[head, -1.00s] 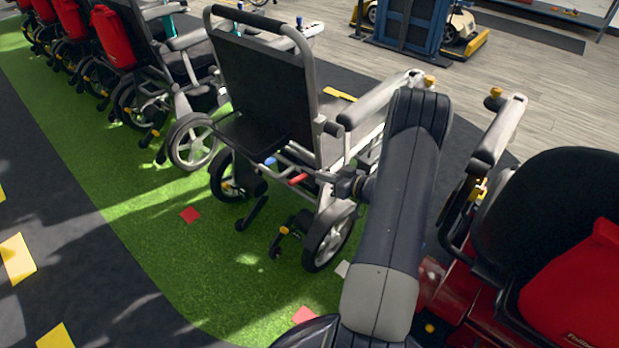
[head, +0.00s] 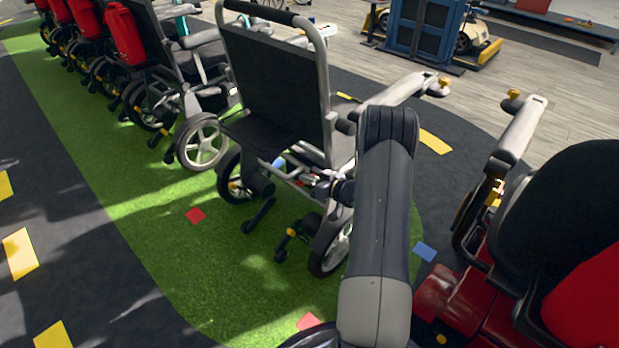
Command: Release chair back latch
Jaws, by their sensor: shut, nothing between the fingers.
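The grey-framed wheelchair (head: 275,85) stands upright on the green strip, its dark backrest toward me. A small blue part (head: 279,163) shows low behind the backrest. My gripper (head: 314,183) is shut and small in the picture, at the lower frame behind the chair, right of the blue part. It hides the spot where a red lever showed earlier. I cannot tell whether my gripper touches the lever or frame. My dark arm covers part of the chair's right side and right rear wheel.
A red scooter (head: 455,300) with a black seat stands close on the right of my arm. Other chairs with red packs (head: 123,36) line up at the back left. A blue cabinet (head: 415,30) stands at the back.

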